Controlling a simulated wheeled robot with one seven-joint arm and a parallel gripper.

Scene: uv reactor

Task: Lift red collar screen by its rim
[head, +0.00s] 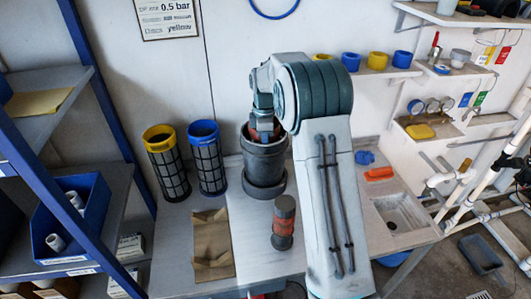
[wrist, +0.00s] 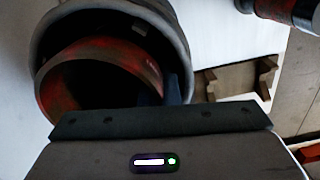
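The red collar screen (wrist: 62,96) stands inside a dark grey round housing (wrist: 178,30); its worn red rim and dark hollow inside show in the wrist view. In the head view the housing (head: 265,178) stands on the bench, and only a little red (head: 254,136) shows at its mouth, mostly hidden by my arm. My gripper (head: 266,132) points down into the housing's mouth. In the wrist view a dark finger of my gripper (wrist: 173,88) is at the right side of the red rim. Whether the fingers press on the rim cannot be seen.
A yellow-collared screen (head: 167,165) and a blue-collared screen (head: 207,160) stand left of the housing. A brown cradle (head: 213,245) lies in front of them. A dark cylinder with a red band (head: 283,222) stands close in front of the housing. A sink (head: 400,212) is at right.

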